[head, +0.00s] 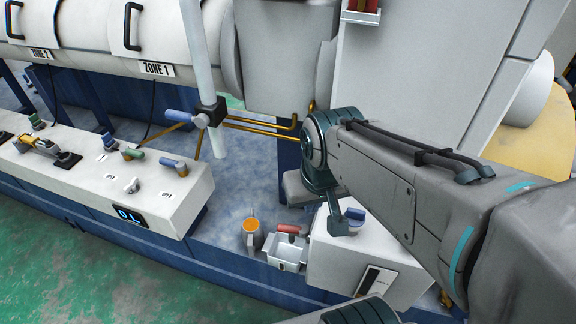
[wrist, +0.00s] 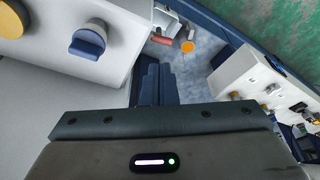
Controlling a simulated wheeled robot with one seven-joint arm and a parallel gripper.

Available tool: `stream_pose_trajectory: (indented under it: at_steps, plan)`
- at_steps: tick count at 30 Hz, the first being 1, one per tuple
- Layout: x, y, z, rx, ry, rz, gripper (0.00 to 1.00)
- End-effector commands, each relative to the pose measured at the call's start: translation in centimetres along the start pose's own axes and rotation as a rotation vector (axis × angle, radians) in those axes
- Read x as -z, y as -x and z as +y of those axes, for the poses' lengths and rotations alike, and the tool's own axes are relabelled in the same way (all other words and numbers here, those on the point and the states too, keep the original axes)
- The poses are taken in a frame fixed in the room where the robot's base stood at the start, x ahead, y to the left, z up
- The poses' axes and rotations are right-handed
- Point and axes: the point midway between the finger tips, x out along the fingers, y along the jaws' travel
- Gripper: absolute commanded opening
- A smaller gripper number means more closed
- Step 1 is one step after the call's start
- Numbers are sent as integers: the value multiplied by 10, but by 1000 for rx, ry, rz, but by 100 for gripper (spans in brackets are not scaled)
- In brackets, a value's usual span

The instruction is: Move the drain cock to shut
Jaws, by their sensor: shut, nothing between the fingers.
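A short red handle (head: 288,229) lies roughly level above a small metal tray (head: 287,266) beside the white box; it looks like the drain cock, though no label on it can be read. The red handle also shows near the top of the wrist view (wrist: 162,40). My gripper (head: 340,226) is shut and empty, in front of the white box, to the right of the red handle and apart from it. In the wrist view its fingers (wrist: 154,80) are together, pointing toward the gap beside the box. The cock's body is mostly hidden.
The white box (head: 330,262) carries a blue knob (wrist: 88,42) close to my gripper. A console (head: 100,175) with several levers is at left. A pole (head: 200,70) bears a blue-handled lever (head: 181,117). Blue floor between is clear.

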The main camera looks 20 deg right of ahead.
Motion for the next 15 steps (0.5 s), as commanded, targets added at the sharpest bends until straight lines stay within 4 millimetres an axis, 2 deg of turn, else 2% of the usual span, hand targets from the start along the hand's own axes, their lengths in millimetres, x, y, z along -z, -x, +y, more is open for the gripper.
stream_pose_trajectory:
  at_steps: [5,15]
  plan:
    - [21,-46,3,-37,-57,-1,0]
    - [90,-188,13,-118,-273,44,0]
